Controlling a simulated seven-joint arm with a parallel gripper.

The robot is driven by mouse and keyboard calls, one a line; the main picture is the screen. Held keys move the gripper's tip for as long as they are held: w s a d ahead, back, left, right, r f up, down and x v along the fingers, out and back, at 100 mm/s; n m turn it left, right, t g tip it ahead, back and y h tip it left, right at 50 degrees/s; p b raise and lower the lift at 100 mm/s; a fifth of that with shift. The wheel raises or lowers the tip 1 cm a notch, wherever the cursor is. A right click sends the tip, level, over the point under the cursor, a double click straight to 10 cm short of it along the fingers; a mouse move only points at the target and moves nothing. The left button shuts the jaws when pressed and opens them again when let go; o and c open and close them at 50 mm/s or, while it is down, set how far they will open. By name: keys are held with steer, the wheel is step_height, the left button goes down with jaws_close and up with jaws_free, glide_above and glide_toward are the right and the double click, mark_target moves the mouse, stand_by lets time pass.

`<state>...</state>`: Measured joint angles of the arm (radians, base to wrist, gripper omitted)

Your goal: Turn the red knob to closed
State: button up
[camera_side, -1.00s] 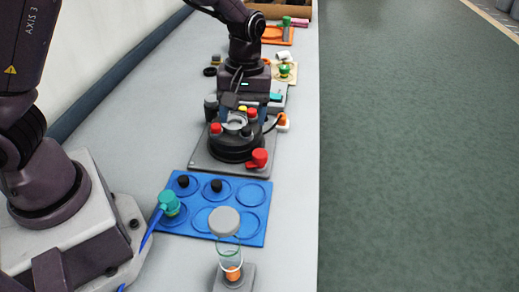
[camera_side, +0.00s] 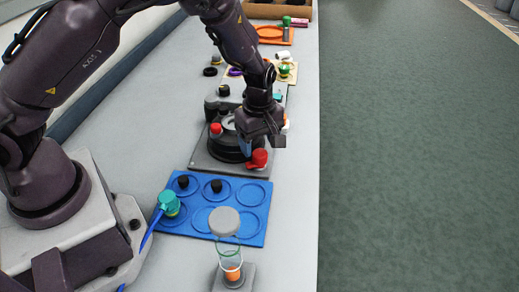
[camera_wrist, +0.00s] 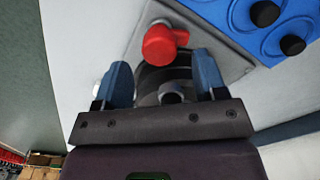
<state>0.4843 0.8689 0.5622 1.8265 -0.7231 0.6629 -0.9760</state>
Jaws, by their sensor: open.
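The red knob (camera_side: 259,158) sits at the front right corner of the grey base plate (camera_side: 203,160), beside a round black device (camera_side: 225,142). In the wrist view the red knob (camera_wrist: 159,45) lies just beyond the fingertips, between their lines, with a short red stub to its right. My gripper (camera_side: 255,142) is just above and behind the knob in the side view. A second red knob (camera_side: 215,129) stands at the left of the device.
A blue tray (camera_side: 240,239) with round recesses, black-knobbed pieces and a teal-capped piece lies in front of the plate. A glass vial (camera_side: 229,255) with a grey cap stands nearer the camera. The table's right edge is close to the knob.

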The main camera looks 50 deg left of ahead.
mark_target(256, 159)
steer(key=shift+f, duration=1.45)
steer(key=shift+c, duration=0.5)
steer(key=c, duration=0.8)
steer(key=shift+c, duration=0.2)
steer(key=shift+m, duration=0.4)
steer(key=m, duration=0.3)
steer(key=shift+m, duration=1.9)
